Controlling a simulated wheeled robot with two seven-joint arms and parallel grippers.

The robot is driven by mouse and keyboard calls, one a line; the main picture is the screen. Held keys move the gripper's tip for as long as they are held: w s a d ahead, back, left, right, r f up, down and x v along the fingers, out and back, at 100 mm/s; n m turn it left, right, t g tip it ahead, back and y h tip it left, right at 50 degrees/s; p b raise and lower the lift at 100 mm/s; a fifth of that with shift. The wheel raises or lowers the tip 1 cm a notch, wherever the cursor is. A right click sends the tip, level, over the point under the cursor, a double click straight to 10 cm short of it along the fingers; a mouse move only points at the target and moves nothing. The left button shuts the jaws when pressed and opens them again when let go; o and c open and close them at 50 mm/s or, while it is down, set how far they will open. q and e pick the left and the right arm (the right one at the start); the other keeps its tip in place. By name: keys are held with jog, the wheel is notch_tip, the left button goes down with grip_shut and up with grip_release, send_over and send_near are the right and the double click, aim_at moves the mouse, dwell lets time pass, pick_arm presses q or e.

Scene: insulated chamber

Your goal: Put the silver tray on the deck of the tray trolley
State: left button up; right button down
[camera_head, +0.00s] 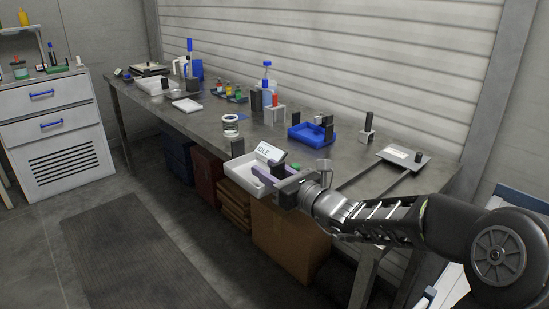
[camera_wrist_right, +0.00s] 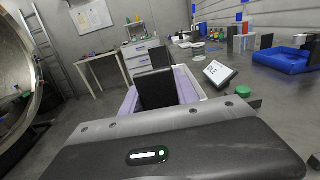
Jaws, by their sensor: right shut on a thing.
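The silver tray (camera_head: 240,171), a shallow pale open box, is at the front edge of the bench. My right gripper (camera_head: 285,183) is shut on its near side, and lavender parts lie along the grip. In the right wrist view the dark fingers (camera_wrist_right: 156,90) stand at the tray's pale and lavender walls (camera_wrist_right: 208,93). I cannot tell whether the tray's underside touches the bench. I cannot make out the tray trolley or its deck in either view. My left gripper is not in view.
A small display reading IDLE (camera_head: 269,152) stands just behind the tray on the bench (camera_head: 200,121). A blue bin (camera_head: 311,135) and a flat grey plate (camera_head: 391,154) are farther right. Cardboard boxes (camera_head: 283,238) stand beneath. The floor mat (camera_head: 130,250) at left is clear.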

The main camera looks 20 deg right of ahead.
jog(key=s+a+f, duration=0.5)
jog(key=a+f, duration=0.1)
jog(key=f, duration=0.3)
jog(key=shift+a+f, duration=0.15)
jog(key=shift+a, duration=0.25)
